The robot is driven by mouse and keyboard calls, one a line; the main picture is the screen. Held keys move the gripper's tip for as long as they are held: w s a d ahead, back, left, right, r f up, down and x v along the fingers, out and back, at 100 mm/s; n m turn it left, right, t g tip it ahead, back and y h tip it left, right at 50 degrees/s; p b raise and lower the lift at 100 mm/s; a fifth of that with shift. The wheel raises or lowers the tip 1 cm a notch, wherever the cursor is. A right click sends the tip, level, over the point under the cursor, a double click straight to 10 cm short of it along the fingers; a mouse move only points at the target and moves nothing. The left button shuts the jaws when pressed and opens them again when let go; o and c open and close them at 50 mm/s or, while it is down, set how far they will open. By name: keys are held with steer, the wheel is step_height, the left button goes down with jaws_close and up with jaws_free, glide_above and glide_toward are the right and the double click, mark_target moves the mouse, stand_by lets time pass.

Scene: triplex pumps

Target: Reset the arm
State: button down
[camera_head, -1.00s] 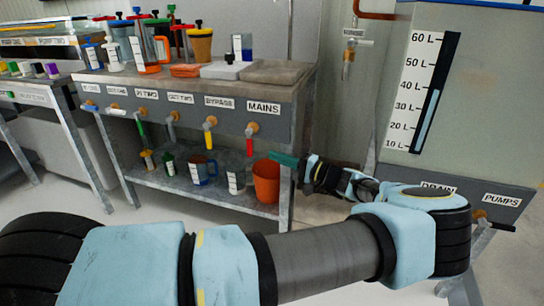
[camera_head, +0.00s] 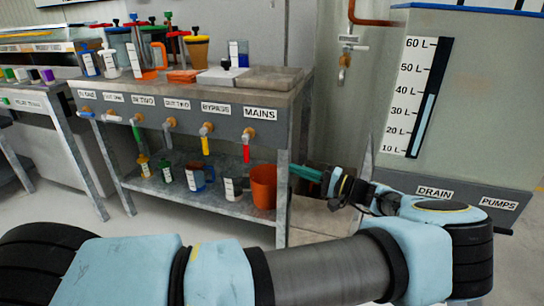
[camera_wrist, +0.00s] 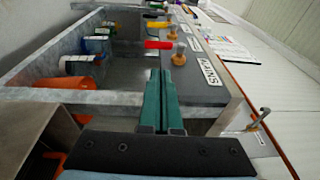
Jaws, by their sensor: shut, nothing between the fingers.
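The red-handled MAINS valve (camera_head: 247,147) and the yellow-handled BYPASS valve (camera_head: 206,140) hang handle-down on the bench panel. My gripper is apart from both valves in the head view.
An orange bucket (camera_head: 263,186) and several cups stand on the lower shelf (camera_head: 225,208). A tank (camera_head: 480,110) with a litre scale and DRAIN and PUMPS labels is at the right. Pots and containers stand on the bench top. Floor is free at the front left.

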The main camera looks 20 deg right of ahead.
steer(key=w+a+f+n+g, duration=0.15)
steer(key=w+a+g, duration=0.3)
steer(key=a, duration=0.55)
steer(key=w+a+n+g, duration=0.2)
steer(key=w+a+g, duration=0.3)
steer(key=a, duration=0.4)
steer(key=s+a+r+n+g+h, duration=0.1)
steer(key=s+a+n+g+h, duration=0.15)
steer(key=a, duration=0.45)
steer(key=s+a+r+n+g+h, duration=0.1)
steer(key=s+a+g+h, duration=0.25)
steer(key=a, duration=0.35)
steer(key=s+a+r+n+t+h, duration=0.25)
steer(key=s+a+r+h, duration=0.25)
steer(key=s+a+r, duration=0.4)
step_height(320, 180, up, 23)
steer(key=p, duration=2.1)
steer(key=shift+w+d+p, duration=0.15)
steer(key=shift+w+p, duration=0.15)
steer(key=shift+p, duration=0.1)
steer(key=shift+f, duration=0.2)
